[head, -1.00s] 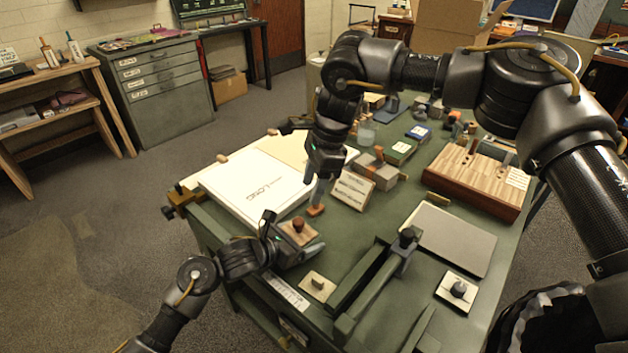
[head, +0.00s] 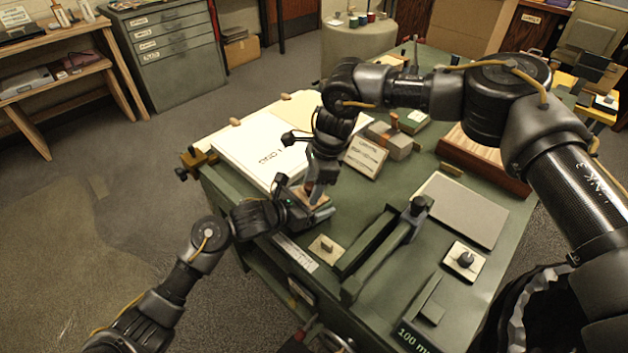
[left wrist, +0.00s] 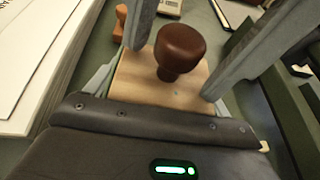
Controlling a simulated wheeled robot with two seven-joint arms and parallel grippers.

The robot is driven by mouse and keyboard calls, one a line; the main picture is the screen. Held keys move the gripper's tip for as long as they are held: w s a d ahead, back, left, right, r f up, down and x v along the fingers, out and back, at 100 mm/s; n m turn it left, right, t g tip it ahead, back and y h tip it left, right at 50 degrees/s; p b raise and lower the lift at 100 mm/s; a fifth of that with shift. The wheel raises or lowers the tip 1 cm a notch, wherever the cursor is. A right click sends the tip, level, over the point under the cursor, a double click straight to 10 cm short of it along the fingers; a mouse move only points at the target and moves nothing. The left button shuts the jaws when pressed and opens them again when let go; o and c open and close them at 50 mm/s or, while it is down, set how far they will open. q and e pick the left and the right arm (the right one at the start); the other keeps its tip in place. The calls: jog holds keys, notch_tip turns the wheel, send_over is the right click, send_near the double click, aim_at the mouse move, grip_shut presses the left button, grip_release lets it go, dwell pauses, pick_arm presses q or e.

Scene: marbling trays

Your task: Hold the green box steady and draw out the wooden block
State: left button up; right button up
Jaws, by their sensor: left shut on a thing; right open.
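A flat pale wooden block (head: 317,199) with a round brown knob (left wrist: 180,52) is held in my left gripper (head: 312,206), at the near-left side of the green table. The left wrist view shows the block (left wrist: 135,85) between the left jaws. My right gripper (head: 316,192) points down over the block from behind. In the left wrist view its two grey fingers (left wrist: 172,70) stand apart, one on each side of the knob, without clear contact.
A white stack of sheets (head: 258,150) lies left of the grippers. A label card (head: 364,155) and a grey block (head: 392,142) stand behind. A green channel fixture (head: 372,240) and a small knobbed plate (head: 327,249) are to the right and front. A grey plate (head: 460,210) lies farther right.

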grip_shut()
jog(key=c, duration=0.7)
grip_release()
grip_shut()
jog(key=shift+r, duration=0.45)
jog(key=shift+r, duration=3.3)
